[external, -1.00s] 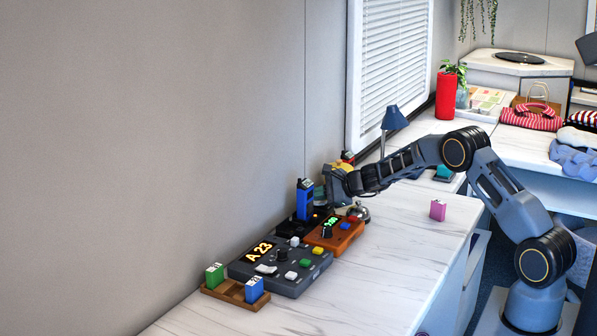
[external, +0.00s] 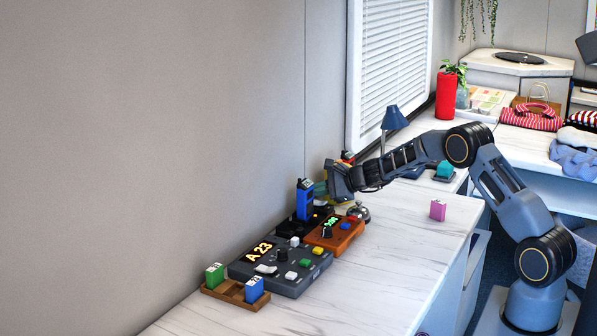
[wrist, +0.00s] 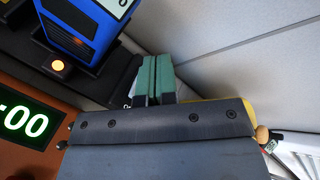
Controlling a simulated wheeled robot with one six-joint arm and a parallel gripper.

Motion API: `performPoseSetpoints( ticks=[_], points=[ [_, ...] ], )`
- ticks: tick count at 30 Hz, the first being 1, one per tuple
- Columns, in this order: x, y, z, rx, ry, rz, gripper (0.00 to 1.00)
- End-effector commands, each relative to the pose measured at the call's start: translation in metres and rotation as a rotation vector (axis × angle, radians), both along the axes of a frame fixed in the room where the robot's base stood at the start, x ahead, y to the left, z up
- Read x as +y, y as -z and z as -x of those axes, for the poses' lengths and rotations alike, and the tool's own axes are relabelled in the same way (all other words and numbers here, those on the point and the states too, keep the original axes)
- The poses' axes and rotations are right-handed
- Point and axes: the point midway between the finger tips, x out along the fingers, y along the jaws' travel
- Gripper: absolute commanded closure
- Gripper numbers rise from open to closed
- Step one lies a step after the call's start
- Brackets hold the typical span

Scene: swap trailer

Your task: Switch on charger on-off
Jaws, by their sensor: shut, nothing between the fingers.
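The charger is a black base (external: 290,228) by the wall, with a blue handset (external: 304,203) standing upright in it. A partly covered white mark shows beside the fingers; I cannot make out a switch or tell whether the tips touch anything. In the external view my gripper (external: 323,190) is just right of the handset.
An orange box (external: 334,234) with a green display stands in front of the charger, a grey console (external: 280,264) to its left. A bell (external: 359,212) is close on the right. A yellow thing (wrist: 210,99) sits behind my gripper. The wall is near; the front counter is clear around a pink block (external: 437,210).

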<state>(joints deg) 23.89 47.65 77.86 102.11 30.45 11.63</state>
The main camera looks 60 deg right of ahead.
Motion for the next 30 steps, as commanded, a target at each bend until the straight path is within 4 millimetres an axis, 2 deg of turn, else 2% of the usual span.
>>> performPoseSetpoints(
  ticks=[8, 21, 30],
  points=[
    [0.0, -0.009, 0.003, 0.0, 0.0, 0.0, 1.0],
    [0.0, -0.046, 0.016, 0.0, 0.0, 0.0, 1.0],
    [0.0, -0.047, 0.017, 0.001, -0.001, 0.0, 1.0]
  ],
)
